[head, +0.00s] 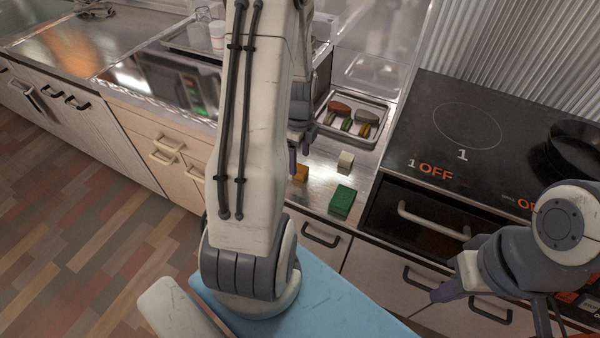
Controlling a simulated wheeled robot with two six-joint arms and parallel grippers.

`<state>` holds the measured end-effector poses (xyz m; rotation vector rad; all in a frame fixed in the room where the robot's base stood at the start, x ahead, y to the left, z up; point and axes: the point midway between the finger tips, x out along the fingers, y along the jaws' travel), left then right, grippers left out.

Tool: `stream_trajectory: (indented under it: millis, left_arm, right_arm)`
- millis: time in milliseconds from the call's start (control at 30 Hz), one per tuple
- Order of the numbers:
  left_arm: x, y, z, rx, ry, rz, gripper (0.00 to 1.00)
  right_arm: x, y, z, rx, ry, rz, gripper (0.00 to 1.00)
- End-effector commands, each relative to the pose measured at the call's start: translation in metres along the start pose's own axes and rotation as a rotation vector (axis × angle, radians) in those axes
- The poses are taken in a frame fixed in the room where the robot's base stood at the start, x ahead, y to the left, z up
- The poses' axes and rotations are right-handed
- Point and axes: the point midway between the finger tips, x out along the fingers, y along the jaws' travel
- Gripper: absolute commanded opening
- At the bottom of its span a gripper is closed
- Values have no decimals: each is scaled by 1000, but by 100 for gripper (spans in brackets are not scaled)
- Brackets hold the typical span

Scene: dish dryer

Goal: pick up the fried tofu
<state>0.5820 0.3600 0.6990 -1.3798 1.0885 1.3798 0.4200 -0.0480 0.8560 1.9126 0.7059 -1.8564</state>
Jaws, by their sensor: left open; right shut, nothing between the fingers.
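A small orange-brown block (301,173), which looks like the fried tofu, lies on the steel counter in the head view. My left gripper (299,158) points down just above and beside it. Its fingers are open, and the arm hides part of the block's surroundings. I cannot tell whether a finger touches the block. My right gripper (446,292) is at the lower right, in front of the cabinet doors, shut and empty, far from the block.
A white block (345,160) and a green block (342,200) lie close by on the counter. A metal tray (376,143) with several food pieces stands behind. A black cooktop (450,125) with a pan (577,150) is at right.

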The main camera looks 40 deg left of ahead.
Motion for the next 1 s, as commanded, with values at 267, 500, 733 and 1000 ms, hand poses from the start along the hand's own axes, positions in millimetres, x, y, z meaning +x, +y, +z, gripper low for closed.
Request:
stream_trajectory:
  millis: [267,500,733,1000]
  left_arm:
    - [42,1,-3,-1,1,3,80]
    - [46,1,-3,-1,0,0,80]
    - [46,1,-3,-1,0,0,23]
    - [46,1,-3,-1,0,0,0]
  right_arm:
    - [11,1,1,0,0,0,0]
    - [11,1,1,0,0,0,0]
    - [11,1,1,0,0,0,0]
    - [11,1,1,0,0,0,0]
